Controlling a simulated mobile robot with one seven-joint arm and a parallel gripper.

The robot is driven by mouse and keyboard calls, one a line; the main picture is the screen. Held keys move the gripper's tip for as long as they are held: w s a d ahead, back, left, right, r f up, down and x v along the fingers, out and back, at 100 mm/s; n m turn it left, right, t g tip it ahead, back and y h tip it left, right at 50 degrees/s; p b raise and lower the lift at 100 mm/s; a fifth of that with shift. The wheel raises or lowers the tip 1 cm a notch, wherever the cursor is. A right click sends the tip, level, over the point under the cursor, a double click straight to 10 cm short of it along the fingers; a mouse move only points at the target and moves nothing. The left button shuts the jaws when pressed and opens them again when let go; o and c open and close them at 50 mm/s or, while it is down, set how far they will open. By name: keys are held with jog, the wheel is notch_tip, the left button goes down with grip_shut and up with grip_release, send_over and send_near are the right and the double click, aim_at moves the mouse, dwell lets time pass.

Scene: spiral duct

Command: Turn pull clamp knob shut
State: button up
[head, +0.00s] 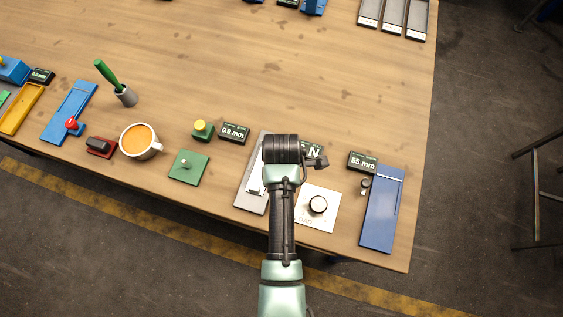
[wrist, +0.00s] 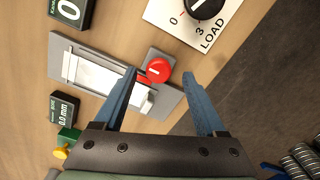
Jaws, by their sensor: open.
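In the wrist view, a round red knob (wrist: 158,69) with a white mark sits on a small grey block at the end of a grey clamp fixture (wrist: 85,48). A white strip (wrist: 85,75) lies along the fixture. My gripper (wrist: 160,75) is open, with one blue finger on each side of the red knob in the picture. The left finger crosses in front of part of the fixture. I cannot tell the height of the fingertips above the knob. In the head view my arm covers the knob and fingers; part of the fixture (head: 247,196) shows.
A black LOAD knob (head: 318,204) on a white plate stands right of the fixture, also in the wrist view (wrist: 205,5). A 0.0 mm display (head: 234,132), green block (head: 203,130), coffee cup (head: 140,141) and blue plate (head: 381,210) are nearby. The table's front edge is close.

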jog(key=shift+f, duration=0.85)
grip_shut()
